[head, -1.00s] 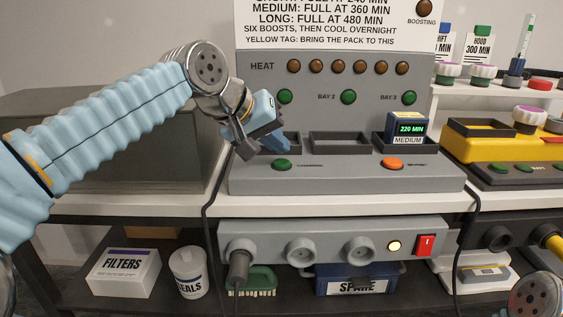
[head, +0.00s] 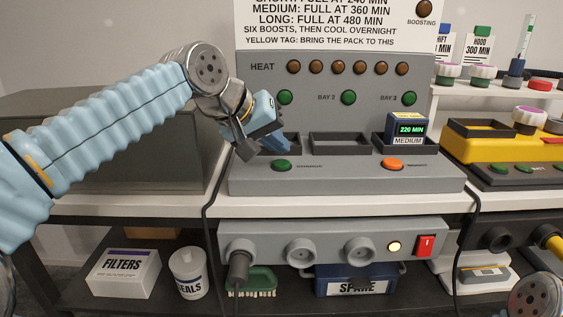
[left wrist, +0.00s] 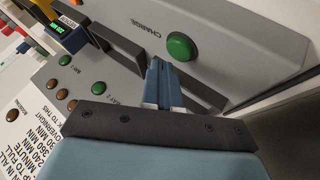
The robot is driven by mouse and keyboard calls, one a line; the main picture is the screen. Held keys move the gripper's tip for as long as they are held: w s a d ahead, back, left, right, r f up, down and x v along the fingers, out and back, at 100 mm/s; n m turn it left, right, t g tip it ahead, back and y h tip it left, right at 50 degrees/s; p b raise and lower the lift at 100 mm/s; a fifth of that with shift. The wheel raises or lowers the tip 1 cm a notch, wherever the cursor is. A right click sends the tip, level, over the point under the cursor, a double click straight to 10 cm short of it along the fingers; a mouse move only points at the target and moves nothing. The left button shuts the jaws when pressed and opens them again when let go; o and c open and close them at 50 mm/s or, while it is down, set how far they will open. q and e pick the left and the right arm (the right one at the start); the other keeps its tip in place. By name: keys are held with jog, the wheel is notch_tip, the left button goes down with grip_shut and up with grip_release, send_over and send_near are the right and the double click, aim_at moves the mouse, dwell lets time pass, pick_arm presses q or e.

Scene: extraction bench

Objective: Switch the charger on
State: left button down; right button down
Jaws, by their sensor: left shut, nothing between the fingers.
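The grey charger (head: 345,182) stands on the bench with its panel upright behind three bays. A green button (head: 282,165) sits on its front ledge at the left; in the left wrist view the green button (left wrist: 180,47) is beside the word CHARGE. An orange button (head: 392,164) is further right. My left gripper (head: 283,145) is shut and empty over the left bay, just behind and above the green button. Its blue fingertips (left wrist: 155,65) show apart from the button in the left wrist view. My right gripper is not in view.
A battery pack (head: 407,127) reading 220 MIN, labelled MEDIUM, stands in the right bay. The middle bay is empty.

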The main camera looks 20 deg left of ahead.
aim_at(277, 163)
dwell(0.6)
pick_arm(q)
jog(key=shift+f+b, duration=0.3)
jog(key=shift+f, duration=0.1)
jog(key=shift+f+b, duration=0.3)
jog(key=shift+f, duration=0.1)
dwell(0.5)
jog(key=shift+r+p, duration=0.85)
notch_tip(277, 163, up, 3)
jog(key=p, duration=0.3)
jog(key=shift+r, duration=1)
